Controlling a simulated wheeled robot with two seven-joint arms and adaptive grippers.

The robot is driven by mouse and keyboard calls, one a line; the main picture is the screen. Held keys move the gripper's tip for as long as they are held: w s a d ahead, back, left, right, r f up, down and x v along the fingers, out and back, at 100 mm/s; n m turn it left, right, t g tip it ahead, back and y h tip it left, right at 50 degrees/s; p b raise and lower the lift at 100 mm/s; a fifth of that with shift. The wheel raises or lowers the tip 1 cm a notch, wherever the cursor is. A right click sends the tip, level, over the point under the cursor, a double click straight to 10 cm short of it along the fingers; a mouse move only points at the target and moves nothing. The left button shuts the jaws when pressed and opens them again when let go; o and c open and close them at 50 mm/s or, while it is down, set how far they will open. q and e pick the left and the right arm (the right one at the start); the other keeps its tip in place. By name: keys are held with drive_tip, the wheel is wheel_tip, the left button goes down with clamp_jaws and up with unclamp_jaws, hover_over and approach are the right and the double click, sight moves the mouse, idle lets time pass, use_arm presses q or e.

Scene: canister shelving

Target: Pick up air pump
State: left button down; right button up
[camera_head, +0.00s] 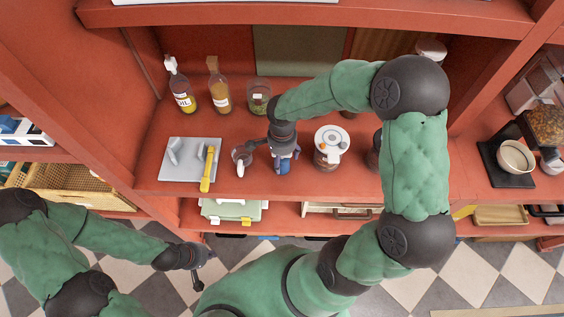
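I cannot tell for certain which thing is the air pump. A yellow-handled tool (208,170) and a small grey-white piece (174,151) lie on a light grey board (187,174) at the shelf's left. My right gripper (266,147) points down over the middle of the shelf, between the board and a clear canister with a white lid (331,139). A small dark cup with a white part (241,160) is just left of it. The arm partly hides this spot, so its grip is unclear. My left gripper (204,268) is low over the floor, open and empty.
An oil bottle (183,100), an amber bottle (219,95) and a green-filled jar (259,97) stand at the back left. A coffee machine with a white cup (515,156) is at the right. A pale green box (229,210) sits on the lower shelf. The red shelf's front edge is partly clear.

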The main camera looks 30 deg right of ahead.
drive_tip(key=c, duration=1.3)
drive_tip(key=shift+r, duration=0.15)
